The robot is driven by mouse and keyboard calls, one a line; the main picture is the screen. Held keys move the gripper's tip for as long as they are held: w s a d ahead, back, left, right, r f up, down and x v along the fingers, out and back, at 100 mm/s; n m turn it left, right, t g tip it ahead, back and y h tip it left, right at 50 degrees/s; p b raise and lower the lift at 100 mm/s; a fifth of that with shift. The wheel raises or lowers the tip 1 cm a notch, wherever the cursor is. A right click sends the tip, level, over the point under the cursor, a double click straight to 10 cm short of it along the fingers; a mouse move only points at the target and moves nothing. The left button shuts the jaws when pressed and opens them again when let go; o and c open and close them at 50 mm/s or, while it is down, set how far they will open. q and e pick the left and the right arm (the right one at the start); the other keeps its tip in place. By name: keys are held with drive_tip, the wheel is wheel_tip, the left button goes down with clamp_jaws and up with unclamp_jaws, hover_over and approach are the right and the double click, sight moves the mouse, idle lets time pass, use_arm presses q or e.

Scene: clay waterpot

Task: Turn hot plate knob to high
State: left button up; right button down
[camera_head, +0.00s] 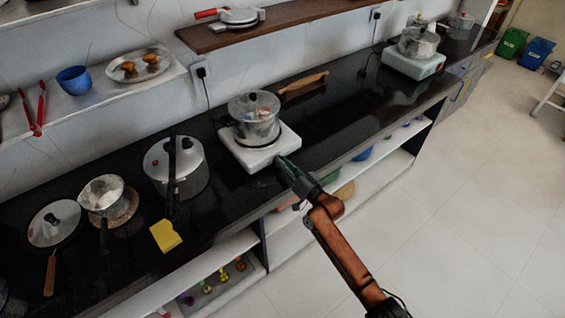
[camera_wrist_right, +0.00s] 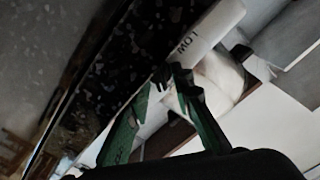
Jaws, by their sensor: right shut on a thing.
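The white hot plate (camera_head: 237,150) stands on the black counter with a glass-lidded pot (camera_head: 254,122) on top. My right gripper (camera_head: 284,164) is at its front right edge. In the right wrist view, the hot plate's white front (camera_wrist_right: 215,24) carries the word LOW. There the green fingers of my right gripper (camera_wrist_right: 170,80) close together on the small dark knob (camera_wrist_right: 163,74), just beside that word. The fingertips hide most of the knob, and its pointing direction cannot be told.
A pressure cooker (camera_head: 190,180), a saucepan (camera_head: 103,194), a lidded pan (camera_head: 54,224) and a yellow sponge (camera_head: 165,235) are on the counter to the left. A second hot plate (camera_head: 410,66) with a pot stands at the far right. Open shelves run below the counter.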

idle(0.5)
drive_tip(key=c, duration=2)
unclamp_jaws()
drive_tip(key=shift+c, duration=0.2)
drive_tip(key=v, duration=1.2)
